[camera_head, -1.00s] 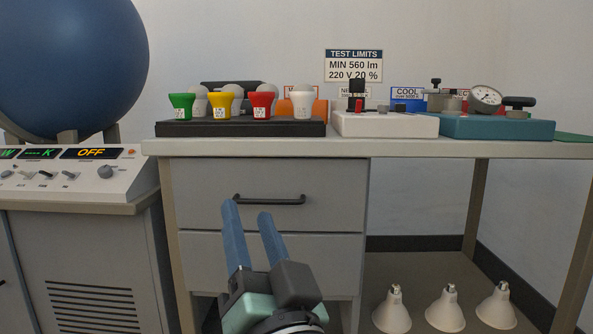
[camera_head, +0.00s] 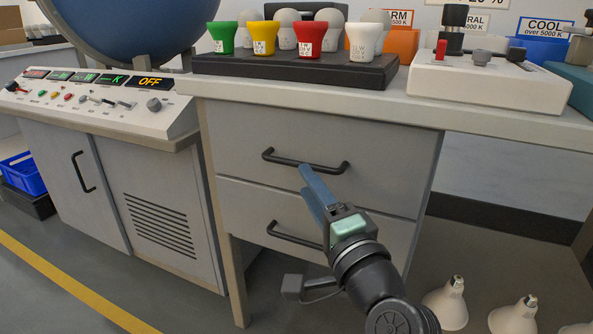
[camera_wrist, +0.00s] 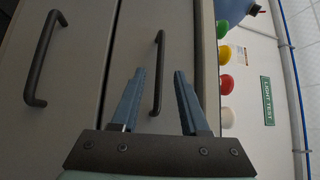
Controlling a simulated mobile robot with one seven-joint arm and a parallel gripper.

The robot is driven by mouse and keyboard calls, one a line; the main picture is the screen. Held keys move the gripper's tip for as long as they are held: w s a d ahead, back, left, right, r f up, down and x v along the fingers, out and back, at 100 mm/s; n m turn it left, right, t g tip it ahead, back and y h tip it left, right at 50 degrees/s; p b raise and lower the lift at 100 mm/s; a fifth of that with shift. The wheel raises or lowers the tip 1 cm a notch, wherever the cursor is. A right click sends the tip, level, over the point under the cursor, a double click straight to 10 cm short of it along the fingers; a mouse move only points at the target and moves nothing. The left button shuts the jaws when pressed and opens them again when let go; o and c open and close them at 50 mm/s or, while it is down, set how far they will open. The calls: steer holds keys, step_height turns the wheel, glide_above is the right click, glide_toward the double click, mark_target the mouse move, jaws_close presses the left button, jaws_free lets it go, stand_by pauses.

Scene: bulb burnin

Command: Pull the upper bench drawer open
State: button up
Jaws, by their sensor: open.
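The grey upper drawer (camera_head: 290,140) of the bench is closed, its front flush with the cabinet. Its black bar handle (camera_head: 270,155) also shows in the wrist view (camera_wrist: 159,60), running lengthwise between my fingers in the picture. My gripper (camera_head: 308,178) is open and empty, with blue fingers. In the head view its tips overlap the handle's lower edge. In the wrist view the tips (camera_wrist: 159,74) lie on either side of the bar. I cannot tell whether they reach around it or stop just short.
The closed lower drawer (camera_head: 245,210) has a similar handle (camera_wrist: 38,60). A black rack (camera_head: 240,68) with several bulbs stands on the bench top (camera_head: 380,97) above. A control console (camera_head: 95,115) stands left. White reflector bulbs (camera_head: 449,303) stand low on the right.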

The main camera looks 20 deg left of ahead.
mark_target(295, 164)
steer(key=b+x, duration=0.3)
steer(key=x, duration=0.4)
steer(key=shift+w, duration=0.1)
jaws_close()
stand_by(1.3)
